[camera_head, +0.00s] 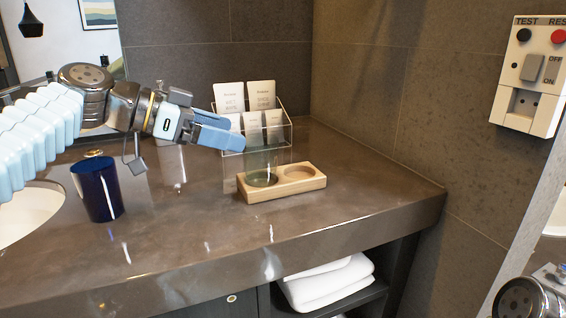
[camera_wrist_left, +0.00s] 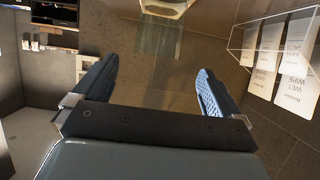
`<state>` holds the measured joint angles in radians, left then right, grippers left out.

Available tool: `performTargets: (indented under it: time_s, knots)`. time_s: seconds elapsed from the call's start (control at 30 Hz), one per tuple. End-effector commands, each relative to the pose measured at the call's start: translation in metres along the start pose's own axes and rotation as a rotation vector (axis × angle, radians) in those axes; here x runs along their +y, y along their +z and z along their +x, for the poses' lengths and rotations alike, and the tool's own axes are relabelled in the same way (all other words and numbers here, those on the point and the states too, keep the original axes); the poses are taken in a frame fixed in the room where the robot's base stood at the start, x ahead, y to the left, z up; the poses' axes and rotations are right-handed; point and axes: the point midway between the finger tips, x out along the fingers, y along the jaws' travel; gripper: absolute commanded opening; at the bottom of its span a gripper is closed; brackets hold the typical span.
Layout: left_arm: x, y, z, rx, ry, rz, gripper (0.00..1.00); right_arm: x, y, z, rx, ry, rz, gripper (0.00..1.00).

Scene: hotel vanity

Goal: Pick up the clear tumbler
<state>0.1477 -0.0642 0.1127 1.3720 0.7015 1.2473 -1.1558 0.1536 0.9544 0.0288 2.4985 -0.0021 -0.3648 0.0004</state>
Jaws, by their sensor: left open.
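The clear tumbler (camera_head: 262,168) stands in the left recess of a small wooden holder (camera_head: 287,191) on the counter. It is faint and see-through, so its upper edge is hard to make out. My left gripper (camera_head: 238,136) is open and empty, up and to the left of the tumbler, with its fingers pointing right towards it. In the left wrist view, the two blue fingers (camera_wrist_left: 155,88) are spread, and a faint clear shape, likely the tumbler (camera_wrist_left: 158,40), shows beyond and between them. My right gripper is not in view.
A clear card rack (camera_head: 282,127) with several white packets stands behind the holder. A dark blue cup (camera_head: 97,189) stands at left by the sink (camera_head: 28,215). The holder's right recess is empty. White towels (camera_head: 328,283) lie on the shelf below. The counter's front is free.

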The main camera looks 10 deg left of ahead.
Motion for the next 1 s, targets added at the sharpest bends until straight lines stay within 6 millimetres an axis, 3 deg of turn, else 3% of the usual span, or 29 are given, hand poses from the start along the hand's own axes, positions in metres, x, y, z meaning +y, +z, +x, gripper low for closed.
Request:
performTargets:
  time_s: [0.1, 0.37, 0.63, 0.9, 1.0]
  knots:
    - [0.001, 0.0, 0.023, -0.003, 0.003, -0.001, 0.99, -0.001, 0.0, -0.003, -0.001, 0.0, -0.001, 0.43]
    - [0.001, 0.001, 0.049, -0.002, 0.001, -0.002, 0.99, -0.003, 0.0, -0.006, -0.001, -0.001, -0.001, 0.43]
    - [0.005, 0.005, 0.09, -0.003, 0.001, -0.002, 0.99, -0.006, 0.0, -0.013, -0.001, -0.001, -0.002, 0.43]
    - [0.004, 0.006, 0.095, -0.001, -0.002, -0.001, 0.99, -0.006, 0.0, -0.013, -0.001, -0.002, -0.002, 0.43]
    - [0.004, 0.006, 0.095, -0.001, -0.002, -0.001, 0.86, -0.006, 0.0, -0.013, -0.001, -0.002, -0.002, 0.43]
